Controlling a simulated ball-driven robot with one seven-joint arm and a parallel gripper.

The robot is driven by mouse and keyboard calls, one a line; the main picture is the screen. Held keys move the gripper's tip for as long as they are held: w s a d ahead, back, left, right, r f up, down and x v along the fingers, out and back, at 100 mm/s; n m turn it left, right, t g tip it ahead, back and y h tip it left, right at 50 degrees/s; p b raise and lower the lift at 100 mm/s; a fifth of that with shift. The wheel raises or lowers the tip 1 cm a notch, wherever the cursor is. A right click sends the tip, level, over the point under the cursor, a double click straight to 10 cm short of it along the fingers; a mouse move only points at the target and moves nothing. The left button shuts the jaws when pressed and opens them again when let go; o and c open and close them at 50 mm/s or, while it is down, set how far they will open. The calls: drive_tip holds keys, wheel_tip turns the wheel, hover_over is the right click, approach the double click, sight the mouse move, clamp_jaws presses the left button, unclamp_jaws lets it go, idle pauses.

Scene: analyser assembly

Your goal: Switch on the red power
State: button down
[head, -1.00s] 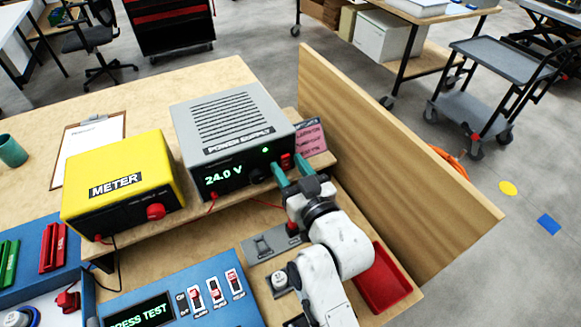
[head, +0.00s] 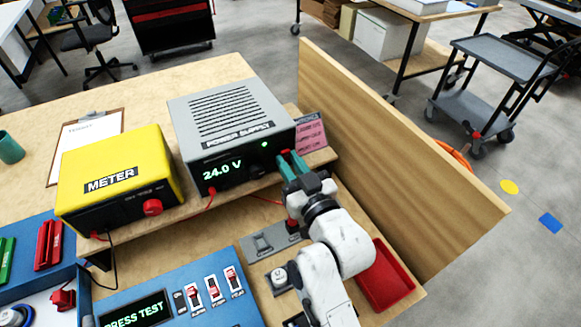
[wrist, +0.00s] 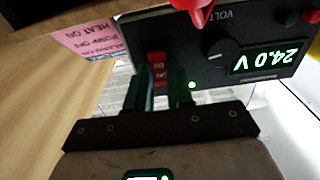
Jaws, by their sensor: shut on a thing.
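The grey power supply (head: 228,110) stands on the wooden shelf, its display (head: 222,172) reading 24.0 V and a green light lit on its front. In the wrist view its panel shows upside down, with the red power switch (wrist: 157,66) beside the dial. My gripper (head: 291,160) is at the right end of the supply's front, its teal fingers close together and shut on the red switch. In the wrist view my gripper's fingers (wrist: 158,88) lie on either side of the switch. The fingers partly hide the switch in the head view.
The yellow meter (head: 115,180) stands left of the supply. A pink note card (head: 311,133) is just right of my fingers. A tall wooden side panel (head: 390,150) bounds the right. A red tray (head: 388,278) and a blue panel (head: 185,285) lie below.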

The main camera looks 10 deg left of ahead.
drive_tip(key=shift+f+t+y+b, duration=0.5)
drive_tip(key=shift+t+b, duration=0.3)
drive_tip(key=shift+b, duration=1.95)
drive_tip(key=shift+r+b, duration=0.3)
drive_tip(key=shift+b, duration=0.25)
drive_tip(key=c, duration=1)
unclamp_jaws()
